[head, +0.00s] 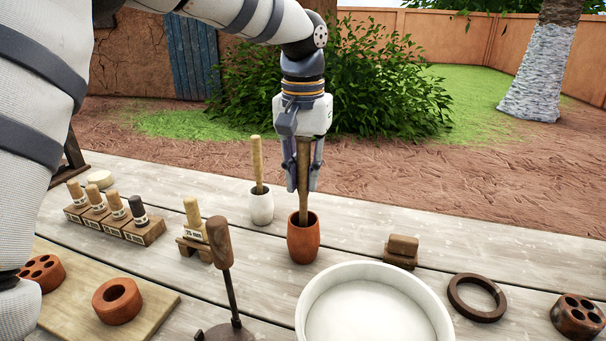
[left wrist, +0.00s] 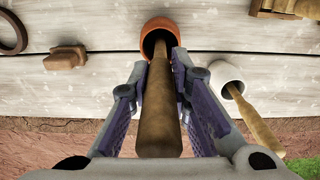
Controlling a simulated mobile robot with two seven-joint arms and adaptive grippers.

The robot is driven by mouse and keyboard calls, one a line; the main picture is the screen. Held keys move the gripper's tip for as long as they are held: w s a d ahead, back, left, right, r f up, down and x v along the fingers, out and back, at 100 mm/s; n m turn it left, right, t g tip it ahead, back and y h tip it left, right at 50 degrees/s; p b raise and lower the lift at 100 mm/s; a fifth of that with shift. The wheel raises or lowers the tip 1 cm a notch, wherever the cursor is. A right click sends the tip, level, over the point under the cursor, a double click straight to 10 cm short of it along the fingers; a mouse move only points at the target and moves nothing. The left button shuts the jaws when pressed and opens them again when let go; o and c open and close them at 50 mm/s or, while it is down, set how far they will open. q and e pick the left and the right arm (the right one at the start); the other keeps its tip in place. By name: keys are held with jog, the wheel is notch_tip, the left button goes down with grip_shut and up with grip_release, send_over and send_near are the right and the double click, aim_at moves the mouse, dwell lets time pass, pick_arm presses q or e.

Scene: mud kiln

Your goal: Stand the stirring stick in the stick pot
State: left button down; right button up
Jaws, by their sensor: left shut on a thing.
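The stirring stick (head: 304,170) is a brown wooden rod standing nearly upright. Its lower end is inside the mouth of the terracotta stick pot (head: 303,246); whether it touches the bottom is hidden. My left gripper (head: 303,187) is above the pot with its fingers on either side of the stick, shut on it. In the left wrist view the stick (left wrist: 159,110) runs between the fingers into the pot's opening (left wrist: 158,27). My right gripper is not in view.
A white pot (head: 261,206) with a wooden pestle stands just left of the stick pot. A large white basin (head: 440,312) is in front. A brown block (head: 401,251) and dark ring (head: 477,297) lie right. A dark-handled tool (head: 221,245) stands at front left.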

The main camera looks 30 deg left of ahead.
pick_arm(q)
jog(key=c, duration=1.5)
grip_release()
jog(key=shift+f, duration=0.15)
notch_tip(320, 180, up, 12)
jog(key=shift+r+b, duration=0.2)
jog(key=shift+b, duration=0.2)
